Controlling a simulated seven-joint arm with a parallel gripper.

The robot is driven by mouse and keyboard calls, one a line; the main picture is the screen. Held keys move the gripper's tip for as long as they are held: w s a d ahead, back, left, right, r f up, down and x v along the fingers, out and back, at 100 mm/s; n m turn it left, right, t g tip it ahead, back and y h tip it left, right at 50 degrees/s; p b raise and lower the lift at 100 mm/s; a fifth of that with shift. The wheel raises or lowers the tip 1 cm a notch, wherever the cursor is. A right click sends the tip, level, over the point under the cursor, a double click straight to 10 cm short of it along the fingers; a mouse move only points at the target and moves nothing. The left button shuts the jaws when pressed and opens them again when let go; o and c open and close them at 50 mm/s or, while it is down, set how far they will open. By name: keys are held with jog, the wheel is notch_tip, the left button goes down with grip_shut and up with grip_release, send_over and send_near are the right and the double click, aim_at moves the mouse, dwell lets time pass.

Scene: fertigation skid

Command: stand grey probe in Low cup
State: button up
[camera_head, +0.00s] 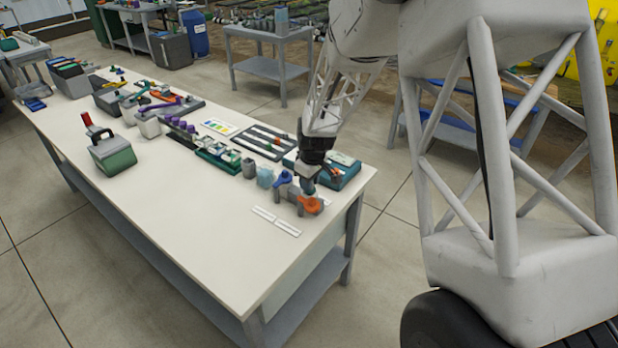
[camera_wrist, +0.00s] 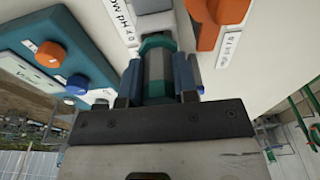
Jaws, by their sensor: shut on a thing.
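My gripper (camera_wrist: 160,78) points down and is shut on a grey cylinder with teal-green bands, which I take to be the grey probe (camera_wrist: 160,64). Its lower end is hidden by the grip in the wrist view. In the head view my gripper (camera_head: 309,187) is at the table's near right end, close above the orange-handled valve (camera_head: 311,205); the probe is hard to make out there. A grey cup (camera_head: 249,168) and a pale blue cup (camera_head: 265,177) stand to the left.
A blue-handled valve (camera_head: 283,179) stands just left of my gripper. A teal box with knobs (camera_head: 338,172) is behind it. White label strips (camera_head: 276,221) lie in front. A dark tray with rods (camera_head: 262,142) lies farther back. The table's front (camera_head: 190,215) is clear.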

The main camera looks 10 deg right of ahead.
jog(key=shift+f, duration=0.1)
dwell(0.3)
jog(key=o, duration=1.1)
jog(key=shift+c, duration=0.2)
jog(key=shift+r, duration=3.5)
